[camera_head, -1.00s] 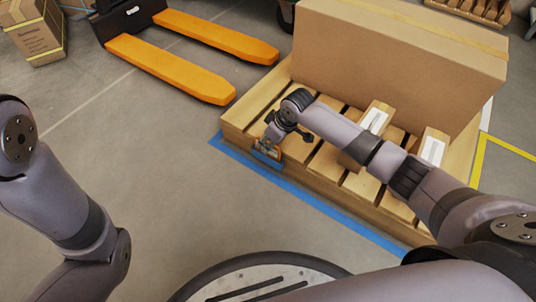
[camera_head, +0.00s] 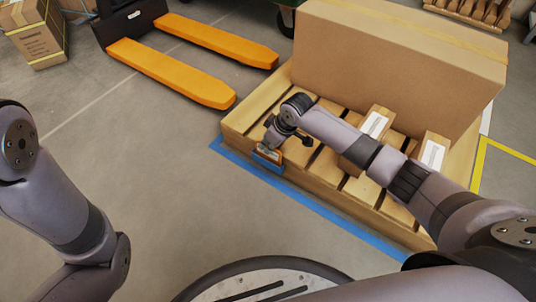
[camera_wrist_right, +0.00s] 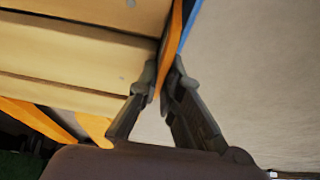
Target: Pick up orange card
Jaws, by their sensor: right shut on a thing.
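The orange card (camera_head: 268,154) is at the near left corner of the wooden pallet, by its front edge, mostly hidden by my right gripper (camera_head: 270,146). In the right wrist view the card (camera_wrist_right: 173,40) shows edge-on as a thin orange strip. The fingertips of the right gripper (camera_wrist_right: 164,82) are closed on it from both sides. I cannot tell whether the card still touches the pallet. My left arm shows at the left, but its gripper is out of view.
The wooden pallet (camera_head: 232,129) carries a large cardboard box (camera_head: 400,65) and two smaller labelled boxes. Blue tape (camera_head: 318,204) lines the floor along the pallet's front. An orange-forked pallet jack (camera_head: 170,72) stands at the back left. The floor at left is clear.

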